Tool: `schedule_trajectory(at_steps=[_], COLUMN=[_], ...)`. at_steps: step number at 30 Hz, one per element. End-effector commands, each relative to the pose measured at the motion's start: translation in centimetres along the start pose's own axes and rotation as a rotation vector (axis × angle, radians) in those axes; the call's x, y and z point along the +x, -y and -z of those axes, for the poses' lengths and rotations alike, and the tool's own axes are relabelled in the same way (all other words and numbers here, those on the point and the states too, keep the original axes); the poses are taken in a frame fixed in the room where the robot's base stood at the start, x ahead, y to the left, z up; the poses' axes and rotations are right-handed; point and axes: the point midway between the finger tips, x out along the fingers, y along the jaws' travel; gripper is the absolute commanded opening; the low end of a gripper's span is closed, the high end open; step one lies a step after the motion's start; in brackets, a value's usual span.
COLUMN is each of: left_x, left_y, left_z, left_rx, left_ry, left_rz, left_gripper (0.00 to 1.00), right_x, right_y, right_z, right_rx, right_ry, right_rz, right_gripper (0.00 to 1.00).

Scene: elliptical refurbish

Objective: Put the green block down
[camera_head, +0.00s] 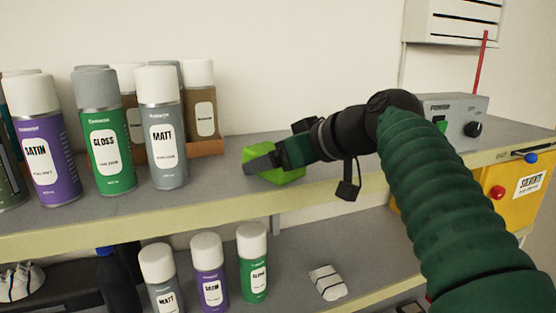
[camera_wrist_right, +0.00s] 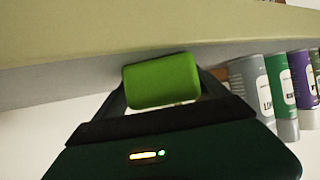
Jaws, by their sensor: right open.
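The bright green block (camera_head: 287,176) is on the grey top of the upper shelf, near its front edge, and appears to rest on it. My right gripper (camera_head: 277,148) reaches in from the right, with its fingers around the block. In the right wrist view the green block (camera_wrist_right: 161,81) sits between the two fingers of the right gripper (camera_wrist_right: 160,92). The jaws are open; any small gap beside the block is hard to make out. My left gripper is not seen.
Several spray cans (camera_head: 107,145) stand left of the block, some in a brown tray (camera_head: 206,147). A grey box with a knob (camera_head: 456,118) stands at the right. More cans (camera_head: 208,265) and a white bundle (camera_head: 328,282) are on the lower shelf. The upper shelf is bare around the block.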

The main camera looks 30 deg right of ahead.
Motion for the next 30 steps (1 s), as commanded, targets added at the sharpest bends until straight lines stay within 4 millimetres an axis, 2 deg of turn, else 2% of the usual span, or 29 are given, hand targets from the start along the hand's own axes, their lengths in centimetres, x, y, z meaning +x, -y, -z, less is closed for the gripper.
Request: schedule_trajectory(at_steps=[9, 12, 14, 19, 24, 27, 30], left_x=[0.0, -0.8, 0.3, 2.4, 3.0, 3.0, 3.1], left_y=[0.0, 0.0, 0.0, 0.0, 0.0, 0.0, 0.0], left_z=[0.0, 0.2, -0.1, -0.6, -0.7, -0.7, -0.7], left_rx=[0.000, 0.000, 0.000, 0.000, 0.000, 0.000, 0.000], left_ry=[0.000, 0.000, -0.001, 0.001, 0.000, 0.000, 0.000], left_rz=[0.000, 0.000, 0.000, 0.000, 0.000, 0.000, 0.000], left_gripper=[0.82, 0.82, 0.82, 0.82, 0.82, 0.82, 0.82], right_x=[0.2, -0.2, -0.7, -4.9, -9.5, -11.2, -12.0], right_y=[0.2, 0.2, 0.1, 0.1, 0.1, 0.1, 0.1], right_z=[-0.2, 0.5, -0.1, -0.2, 0.1, 0.2, 0.3], right_rx=[0.000, 0.000, -0.001, -0.003, -0.002, -0.001, -0.001], right_ry=[0.006, 0.006, 0.002, -0.001, 0.000, 0.000, 0.001], right_rz=[0.008, 0.008, 0.005, 0.001, 0.002, 0.002, 0.004], right_gripper=[0.85, 0.85, 0.85, 0.85, 0.85, 0.85, 0.85])
